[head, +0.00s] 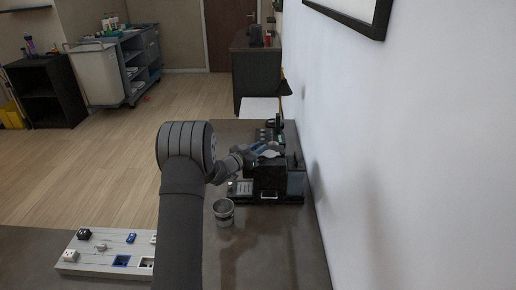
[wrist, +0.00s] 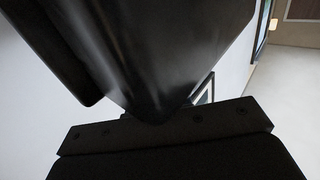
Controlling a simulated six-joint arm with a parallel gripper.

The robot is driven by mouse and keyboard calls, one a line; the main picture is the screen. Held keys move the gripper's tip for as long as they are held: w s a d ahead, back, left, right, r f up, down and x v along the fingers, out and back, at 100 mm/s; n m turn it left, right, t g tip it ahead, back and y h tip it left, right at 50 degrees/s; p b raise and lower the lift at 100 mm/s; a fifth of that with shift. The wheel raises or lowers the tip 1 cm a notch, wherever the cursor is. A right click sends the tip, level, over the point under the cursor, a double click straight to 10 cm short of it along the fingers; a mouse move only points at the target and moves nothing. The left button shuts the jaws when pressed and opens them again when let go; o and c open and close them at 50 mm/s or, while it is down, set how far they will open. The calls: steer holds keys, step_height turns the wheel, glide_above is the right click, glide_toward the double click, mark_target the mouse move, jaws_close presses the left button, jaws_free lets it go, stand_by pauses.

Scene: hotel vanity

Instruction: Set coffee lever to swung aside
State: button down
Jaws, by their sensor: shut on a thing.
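The black coffee machine (head: 268,178) stands on the dark counter against the right wall, with a drip tray at its left. My gripper (head: 262,149) is at the top of the machine, shut on the coffee lever (head: 270,154). The lever is small and partly hidden by the gripper, so its exact angle cannot be told. In the wrist view a large dark shape fills the upper middle, very close to the camera; I cannot tell which part it is. The fingertips are not clear there.
A metal cup (head: 223,211) stands on the counter in front of the machine. A white board with switches and sockets (head: 100,257) lies at the lower left. Several dark items (head: 270,130) stand behind the machine. The wall (head: 400,150) is close on the right.

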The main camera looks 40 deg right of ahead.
mark_target(266, 165)
steer(key=s+n+t, duration=0.1)
steer(key=t, duration=0.1)
steer(key=s+a+n+t+y, duration=0.1)
steer(key=t, duration=0.1)
steer(key=s+n+t, duration=0.1)
steer(key=shift+a+n+t, duration=0.3)
steer(key=shift+n+t, duration=0.1)
steer(key=s+n+t+y, duration=0.2)
steer(key=t, duration=0.1)
steer(key=s+n+t+y, duration=0.1)
steer(key=n+t, duration=0.1)
steer(key=shift+s+a+y, duration=0.2)
steer(key=shift+a+y, duration=0.1)
steer(key=s+n+t+y, duration=0.1)
steer(key=n+t+y, duration=0.1)
steer(key=y, duration=0.1)
steer(key=s+d+n+t+y, duration=0.1)
steer(key=s+n+t+y, duration=0.1)
steer(key=n+y, duration=0.1)
steer(key=s+n+t+y, duration=0.1)
steer(key=s+n+y, duration=0.1)
steer(key=y, duration=0.1)
steer(key=shift+s+d+r+t+y, duration=0.1)
steer(key=shift+s+d+t+y, duration=0.1)
steer(key=shift+d+t+y, duration=0.15)
steer(key=c, duration=1.5)
jaws_free()
steer(key=shift+o, duration=0.8)
steer(key=shift+a, duration=0.1)
